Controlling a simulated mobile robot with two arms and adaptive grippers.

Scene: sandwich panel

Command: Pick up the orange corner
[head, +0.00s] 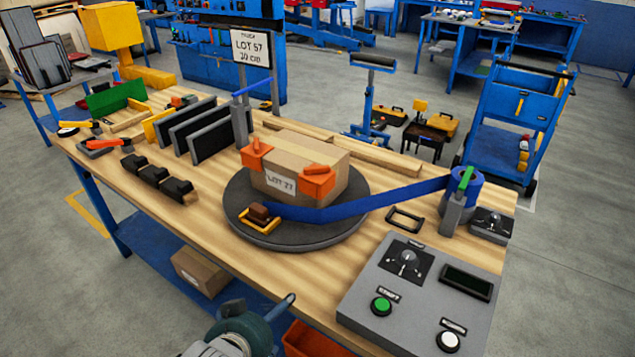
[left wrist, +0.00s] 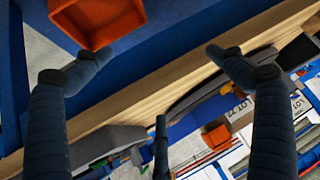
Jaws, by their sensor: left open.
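Two orange corners sit on the cardboard box (head: 290,170) in the head view. One orange corner (head: 257,152) is at the box's left top edge, the other (head: 318,181) at its front right. The box stands on a dark round turntable (head: 330,236). My left gripper (head: 262,313) is at the bottom of the head view, in front of the table edge and apart from the box. In the left wrist view its fingers (left wrist: 160,60) are spread and empty. An orange piece (left wrist: 216,136) shows beyond them there. My right gripper is in neither view.
A blue strap (head: 370,203) runs from the turntable to a blue roll (head: 461,192). A grey control panel (head: 420,290) fills the table's front right. Black panels (head: 200,130) stand upright left of the box. An orange bin (left wrist: 97,18) is below the table edge.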

